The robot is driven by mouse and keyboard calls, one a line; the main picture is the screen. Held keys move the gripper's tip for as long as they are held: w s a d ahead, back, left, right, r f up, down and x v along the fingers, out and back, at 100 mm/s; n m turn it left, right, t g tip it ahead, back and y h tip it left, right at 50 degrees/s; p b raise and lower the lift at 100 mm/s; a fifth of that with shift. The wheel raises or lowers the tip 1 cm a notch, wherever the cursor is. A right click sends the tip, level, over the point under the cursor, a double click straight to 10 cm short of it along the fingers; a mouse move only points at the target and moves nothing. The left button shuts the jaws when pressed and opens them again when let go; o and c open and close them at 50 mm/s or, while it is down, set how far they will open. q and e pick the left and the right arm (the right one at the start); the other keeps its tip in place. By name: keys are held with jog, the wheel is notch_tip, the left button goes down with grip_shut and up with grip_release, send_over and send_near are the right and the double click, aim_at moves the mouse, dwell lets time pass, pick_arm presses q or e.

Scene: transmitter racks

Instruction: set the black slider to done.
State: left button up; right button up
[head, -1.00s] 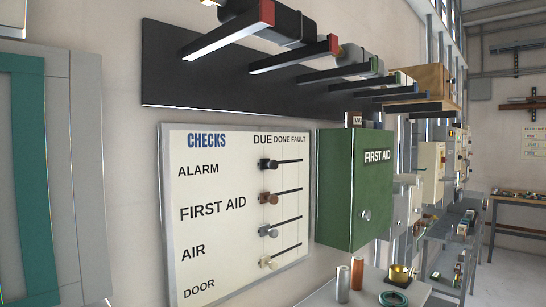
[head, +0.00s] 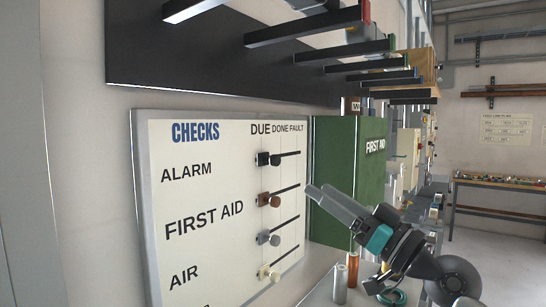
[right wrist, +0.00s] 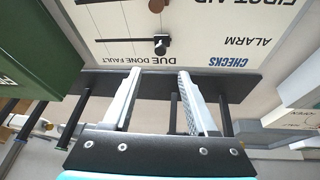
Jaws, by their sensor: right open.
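The CHECKS board (head: 185,255) hangs on the wall with slider rows. The black slider (head: 264,159) is in the ALARM row, at the left end of its slot under DUE. In the right wrist view, which shows the board upside down, the black slider (right wrist: 160,46) appears beyond the fingertips, between their lines, and untouched. My right gripper (head: 317,191) is open and empty, in front of the green box and to the lower right of the slider. Its two fingers (right wrist: 160,74) stand well apart in the right wrist view. My left gripper is not in view.
Brown (head: 268,199), grey (head: 268,238) and cream (head: 269,272) sliders sit below the black one. The green FIRST AID box (head: 345,165) juts out right of the board. Dark bars (head: 305,27) project from a black panel above. Cylinders (head: 354,269) stand on a ledge below.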

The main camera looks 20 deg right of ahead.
aim_at(278, 162)
jog(key=p+x, duration=0.4)
jog(key=x, duration=0.7)
jog(key=shift+w+a+r, duration=0.15)
jog(key=shift+w+r, duration=0.05)
jog(key=shift+x, duration=0.75)
jog(key=shift+f, duration=0.1)
grip_shut()
